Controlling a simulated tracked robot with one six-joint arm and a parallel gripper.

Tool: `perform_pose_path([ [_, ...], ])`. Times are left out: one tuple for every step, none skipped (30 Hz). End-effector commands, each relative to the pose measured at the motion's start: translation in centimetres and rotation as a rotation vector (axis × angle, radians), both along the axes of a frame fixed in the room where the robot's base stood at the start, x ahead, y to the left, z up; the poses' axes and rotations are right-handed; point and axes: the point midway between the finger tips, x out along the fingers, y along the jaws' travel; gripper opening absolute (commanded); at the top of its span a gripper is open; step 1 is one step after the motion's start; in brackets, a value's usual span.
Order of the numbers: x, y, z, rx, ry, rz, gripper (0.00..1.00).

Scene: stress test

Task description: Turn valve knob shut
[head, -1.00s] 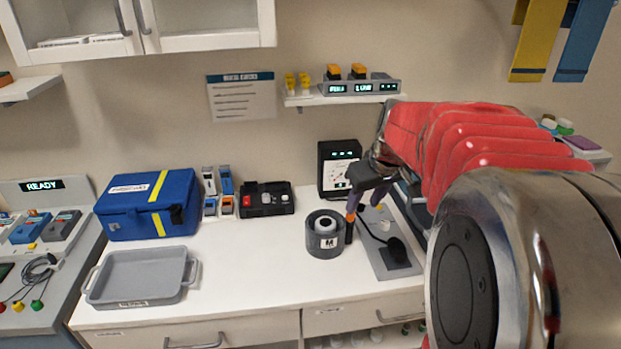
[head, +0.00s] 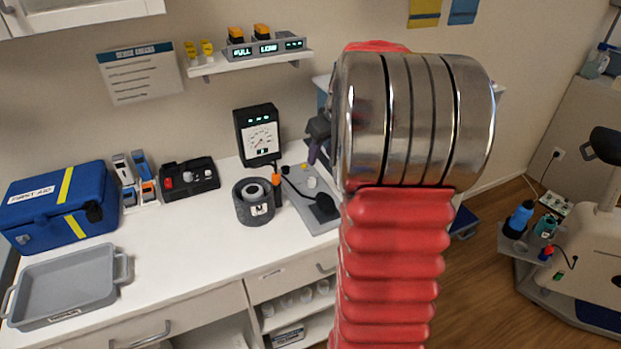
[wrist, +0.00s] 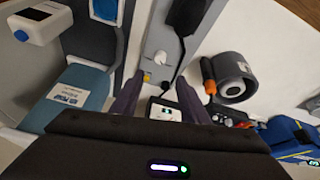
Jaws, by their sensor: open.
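A small pale knob (head: 312,183), likely the valve knob, stands on a grey panel (head: 300,207) on the counter. In the wrist view the knob (wrist: 160,57) shows on the panel beyond my fingertips, with a yellow button below it. My gripper (head: 318,140) is partly hidden behind my arm in the head view. In the wrist view its two purple fingers (wrist: 160,92) are spread apart with nothing between them. The gripper is apart from the knob. I cannot tell how far the knob is turned.
A black block (head: 322,207) with a cable lies on the panel. A dark round container (head: 254,208) and a gauge box (head: 258,135) stand left of it. A grey tray (head: 70,282) and blue first aid case (head: 62,205) are farther left. Counter between tray and container is clear.

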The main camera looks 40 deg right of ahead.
Motion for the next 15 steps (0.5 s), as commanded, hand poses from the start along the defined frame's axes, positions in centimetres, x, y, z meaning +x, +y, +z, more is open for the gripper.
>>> perform_pose_path([
  [0.1,0.0,-0.4,0.002,0.002,0.001,0.41],
  [0.2,0.0,-0.7,0.002,0.002,0.001,0.41],
  [0.4,0.0,-1.1,0.002,0.002,0.002,0.41],
  [0.5,0.0,-1.4,0.002,0.002,0.002,0.41],
  [0.7,-0.1,-1.8,0.002,0.002,0.002,0.41],
  [0.9,-0.1,-2.3,0.003,0.003,0.002,0.41],
  [1.0,-0.1,-2.7,0.003,0.003,0.002,0.41],
  [1.2,-0.2,-3.1,0.002,0.003,0.002,0.41],
  [1.5,-0.2,-3.7,0.003,0.003,0.002,0.41],
  [1.6,-0.2,-4.2,0.003,0.004,0.002,0.41],
  [1.8,-0.3,-4.6,0.003,0.003,0.001,0.41],
  [2.0,-0.3,-5.2,0.002,0.003,0.001,0.41],
  [2.2,-0.4,-5.6,0.003,0.003,0.001,0.41],
  [2.4,-0.4,-6.1,0.003,0.003,0.000,0.41],
  [2.6,-0.5,-6.6,0.002,0.002,0.000,0.41],
])
